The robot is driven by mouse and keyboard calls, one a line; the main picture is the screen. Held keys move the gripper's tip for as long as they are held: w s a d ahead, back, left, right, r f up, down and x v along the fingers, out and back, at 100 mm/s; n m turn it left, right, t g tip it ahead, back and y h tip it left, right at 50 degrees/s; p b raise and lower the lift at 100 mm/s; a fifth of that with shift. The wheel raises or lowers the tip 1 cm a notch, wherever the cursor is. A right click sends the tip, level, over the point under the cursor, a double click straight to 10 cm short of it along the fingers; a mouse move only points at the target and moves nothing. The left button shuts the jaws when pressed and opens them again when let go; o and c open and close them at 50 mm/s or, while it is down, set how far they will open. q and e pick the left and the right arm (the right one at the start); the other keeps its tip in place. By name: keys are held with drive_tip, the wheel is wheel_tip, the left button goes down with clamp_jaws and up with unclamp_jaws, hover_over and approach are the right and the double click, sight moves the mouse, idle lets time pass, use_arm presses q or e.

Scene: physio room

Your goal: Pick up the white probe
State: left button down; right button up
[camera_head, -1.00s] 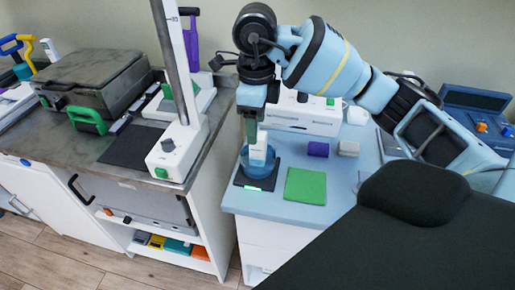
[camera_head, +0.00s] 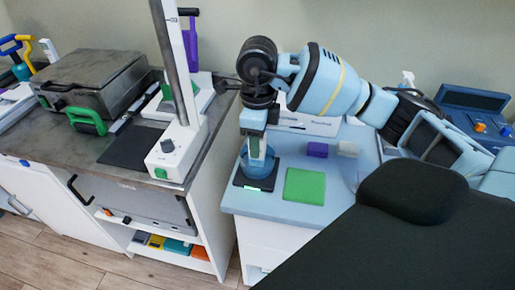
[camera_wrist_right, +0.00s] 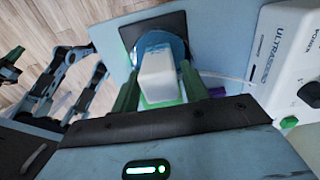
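The white probe (camera_wrist_right: 158,76) stands upright in a round blue holder (camera_head: 252,169) on a black pad with a lit green strip, at the front left of the light-blue cart top. My right gripper (camera_head: 254,146) reaches down over it from above. In the right wrist view its two green fingers (camera_wrist_right: 158,92) are on either side of the probe, apparently open, with a narrow gap showing at the left finger. The lower end of the probe is hidden in the holder.
A white ultrasound unit (camera_wrist_right: 287,60) stands behind. A black padded couch (camera_head: 400,235) fills the front right; a steel bench (camera_head: 50,134) stands left.

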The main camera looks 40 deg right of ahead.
drive_tip(key=c, duration=0.7)
drive_tip(key=shift+o, duration=0.2)
wheel_tip(320, 180, up, 10)
drive_tip(key=shift+r+p, duration=0.1)
drive_tip(key=shift+p, duration=0.4)
use_arm(q)
drive_tip(key=shift+w+r, duration=0.2)
drive_tip(key=shift+r, duration=0.35)
use_arm(e)
drive_tip(key=shift+s, duration=0.1)
